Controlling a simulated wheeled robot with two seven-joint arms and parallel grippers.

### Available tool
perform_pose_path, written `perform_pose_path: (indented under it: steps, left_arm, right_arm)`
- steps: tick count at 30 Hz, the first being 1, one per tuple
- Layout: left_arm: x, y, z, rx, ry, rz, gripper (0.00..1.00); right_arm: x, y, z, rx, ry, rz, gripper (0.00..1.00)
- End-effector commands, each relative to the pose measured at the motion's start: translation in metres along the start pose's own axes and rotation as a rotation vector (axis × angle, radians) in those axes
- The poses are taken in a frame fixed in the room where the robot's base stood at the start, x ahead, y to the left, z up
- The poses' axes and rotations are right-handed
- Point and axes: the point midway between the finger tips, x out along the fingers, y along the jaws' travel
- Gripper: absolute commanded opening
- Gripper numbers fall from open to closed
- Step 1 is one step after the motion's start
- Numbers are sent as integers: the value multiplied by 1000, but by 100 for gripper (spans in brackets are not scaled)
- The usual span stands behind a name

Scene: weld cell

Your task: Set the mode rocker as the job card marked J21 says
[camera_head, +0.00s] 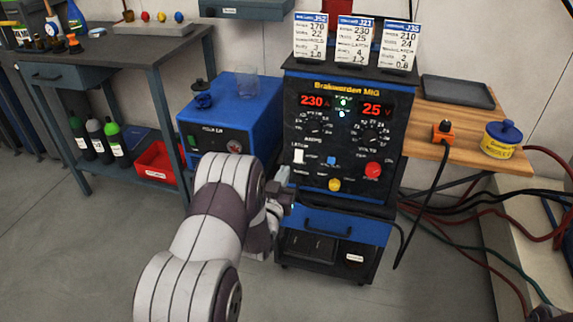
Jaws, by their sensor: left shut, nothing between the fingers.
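The J21 job card (355,40) stands in the middle of three cards on top of the welder (340,140). It reads 230 and 25 in its upper lines; its mode line is too small to read surely. The welder's displays show 230 A and 25. The white mode rocker (299,156) is at the left of the panel, below a small label that seems to read LATCH. Its tilt is hard to tell. My left gripper (288,190) is shut and empty, below the rocker by the panel's lower left edge.
The panel also has two dials, a blue button (331,160), a red knob (373,170) and a yellow knob (334,185). A blue cooler box (230,125) stands left of the welder. A wooden shelf (450,120) with an orange plug and yellow tin is at the right.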

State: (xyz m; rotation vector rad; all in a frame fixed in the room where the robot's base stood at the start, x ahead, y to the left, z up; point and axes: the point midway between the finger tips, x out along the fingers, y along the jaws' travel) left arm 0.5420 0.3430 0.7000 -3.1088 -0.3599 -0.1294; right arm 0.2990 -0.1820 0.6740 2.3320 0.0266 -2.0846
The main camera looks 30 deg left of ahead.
Motion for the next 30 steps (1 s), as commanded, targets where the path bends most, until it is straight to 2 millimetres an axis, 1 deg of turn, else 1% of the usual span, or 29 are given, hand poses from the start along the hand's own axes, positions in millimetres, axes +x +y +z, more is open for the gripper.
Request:
perform_pose_path:
  steps: [1, 4, 6, 9, 13, 26, 28, 29, 30]
  left_arm:
    - [-9, 0, -6, 0, 0, -1, 0]
    - [-26, 0, -9, 0, -1, -1, 0]
    - [-34, 0, -10, 0, 0, 0, 0]
    - [-42, 0, -11, 0, 1, 0, 0]
    - [-45, 0, -11, 0, 1, 0, 0]
    - [-45, 0, -11, 0, 1, 0, 0]
    - [-45, 0, -5, 1, -25, 0, 0]
    - [-45, 0, 2, 1, -59, -2, 0]
    - [-48, -1, 18, 1, -136, -6, 0]
  right_arm:
    - [-6, 0, -1, 0, 0, 0, 64]
    - [-10, 0, -1, 0, 0, 0, 64]
    - [-12, 0, -1, 0, 0, 0, 64]
    - [-13, 0, -1, 0, 0, 0, 64]
    - [-13, 0, -1, 0, 0, 0, 64]
    - [-12, 0, -1, 0, 0, 0, 64]
    - [-12, 0, -1, 0, 0, 0, 64]
    - [-12, 0, -1, 0, 0, 0, 64]
    - [-12, 0, -1, 0, 0, 0, 64]
